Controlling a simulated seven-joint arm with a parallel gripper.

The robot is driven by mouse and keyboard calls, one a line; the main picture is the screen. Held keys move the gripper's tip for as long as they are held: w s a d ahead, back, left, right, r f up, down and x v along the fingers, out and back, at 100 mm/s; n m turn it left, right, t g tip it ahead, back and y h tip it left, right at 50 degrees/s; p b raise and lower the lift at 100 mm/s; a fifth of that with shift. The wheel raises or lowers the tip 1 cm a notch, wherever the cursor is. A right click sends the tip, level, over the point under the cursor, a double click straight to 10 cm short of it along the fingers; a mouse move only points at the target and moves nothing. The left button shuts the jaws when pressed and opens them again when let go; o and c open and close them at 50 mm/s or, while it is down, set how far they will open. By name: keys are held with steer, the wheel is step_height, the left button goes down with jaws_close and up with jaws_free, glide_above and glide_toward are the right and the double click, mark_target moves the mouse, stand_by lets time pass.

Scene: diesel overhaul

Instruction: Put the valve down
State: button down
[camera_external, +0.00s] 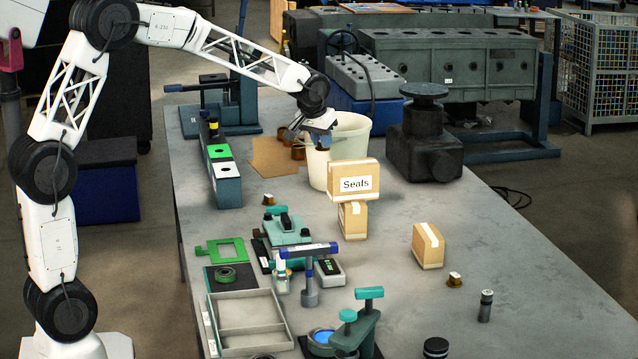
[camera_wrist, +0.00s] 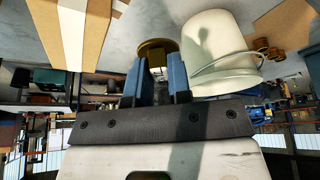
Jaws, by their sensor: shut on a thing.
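My gripper (camera_external: 322,139) hangs in front of the white bucket, above and behind the Seals box. In the wrist view its two blue fingers (camera_wrist: 157,84) are shut on the valve (camera_wrist: 158,46). The valve shows there as a brass-coloured round head beyond the fingertips, with a bit of stem between the fingers. Most of the stem is hidden by the fingers. In the external view I cannot make out the valve clearly at the gripper.
The white bucket (camera_external: 350,142) stands right beside my gripper. The Seals box (camera_external: 352,183) is in front, with other cartons (camera_external: 427,246) nearby. Brown cylindrical parts (camera_wrist: 268,50) lie behind the bucket. A grey tray (camera_external: 248,322) and tools fill the front left.

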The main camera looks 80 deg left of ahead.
steer(key=s+a+f+n, duration=0.1)
steer(key=s+a+f, duration=0.15)
steer(key=a, duration=0.45)
steer(key=s+a+f, duration=0.1)
steer(key=s+a, duration=0.3)
steer(key=a, duration=0.2)
steer(key=n+g+y, duration=0.1)
steer(key=n+g, duration=0.1)
steer(key=n, duration=0.2)
glide_above(192, 182)
steer(key=d, duration=0.1)
step_height(192, 182, down, 10)
steer(key=shift+s, duration=0.3)
steer(key=shift+d+f, duration=0.1)
steer(key=shift+f, duration=1.9)
steer(key=shift+f, duration=0.15)
steer(key=shift+f, duration=1.85)
